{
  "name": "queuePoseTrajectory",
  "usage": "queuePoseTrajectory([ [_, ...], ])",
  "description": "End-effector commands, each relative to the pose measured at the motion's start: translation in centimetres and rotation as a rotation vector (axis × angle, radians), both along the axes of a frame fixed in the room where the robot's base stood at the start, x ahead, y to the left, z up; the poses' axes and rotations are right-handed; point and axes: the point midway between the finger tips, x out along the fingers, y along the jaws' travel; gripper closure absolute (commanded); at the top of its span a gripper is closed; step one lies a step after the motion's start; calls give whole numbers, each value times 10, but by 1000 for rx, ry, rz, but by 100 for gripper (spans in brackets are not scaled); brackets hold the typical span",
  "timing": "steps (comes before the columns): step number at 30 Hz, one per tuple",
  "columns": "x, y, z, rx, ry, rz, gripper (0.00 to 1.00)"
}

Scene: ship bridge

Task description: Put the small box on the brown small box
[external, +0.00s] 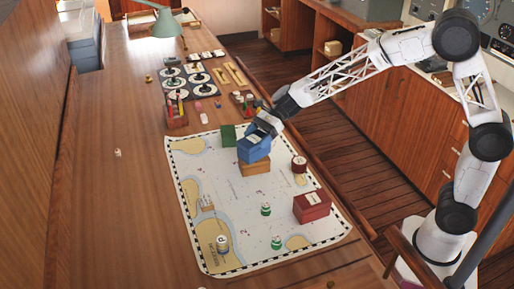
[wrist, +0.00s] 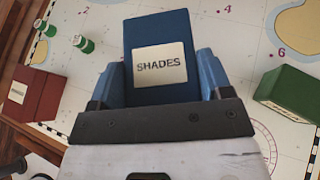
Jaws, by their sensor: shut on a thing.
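My gripper (external: 264,127) is shut on a small blue box (external: 253,149) over the chart. In the wrist view the blue box (wrist: 160,40) has a white label reading SHADES and sits between my fingers (wrist: 160,90). The brown small box (external: 255,167) lies on the chart directly below the blue box. The blue box looks slightly tilted, and I cannot tell whether the two boxes touch. The brown box is hidden in the wrist view.
A green box (external: 228,135) stands close behind on the left, and a red box (external: 311,206) at the right of the chart (external: 225,190). A dark red round tin (external: 299,164), green-and-white pieces (external: 266,209) and a white lantern-like piece (external: 222,243) also stand on the chart.

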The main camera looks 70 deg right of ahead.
Motion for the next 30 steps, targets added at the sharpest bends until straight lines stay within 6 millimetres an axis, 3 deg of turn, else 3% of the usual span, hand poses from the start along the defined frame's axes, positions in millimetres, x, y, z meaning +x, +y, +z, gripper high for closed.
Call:
queuePoseTrajectory([
  [17,0,0,-11,0,-1,0,60],
  [18,0,0,-11,0,-1,0,23],
  [22,0,0,-11,0,-1,0,3],
  [30,0,0,-11,0,-1,0,2],
])
